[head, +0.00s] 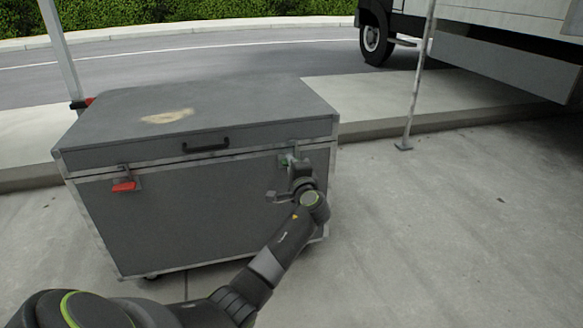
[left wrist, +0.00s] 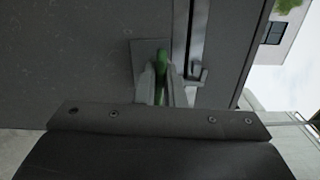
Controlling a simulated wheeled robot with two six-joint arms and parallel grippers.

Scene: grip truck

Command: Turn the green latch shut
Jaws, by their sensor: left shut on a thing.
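The green latch (head: 284,160) is on the front of the grey case (head: 190,222), near its upper right corner by the lid seam. In the left wrist view the green latch (left wrist: 162,58) shows as a green handle on a square plate, partly hidden by my fingers. My left gripper (head: 291,163) is at the case front and is shut on the green latch; its fingers (left wrist: 162,82) lie on either side of the handle. A metal catch (left wrist: 197,75) sits beside it on the seam strip. My right gripper is not in view.
The case lid (head: 230,100) lies down on the case and has a black handle (head: 206,146) at its front. A red latch (head: 123,186) is at the front left. A thin post (head: 415,85) and a truck (head: 500,45) stand to the right. The pavement at right is clear.

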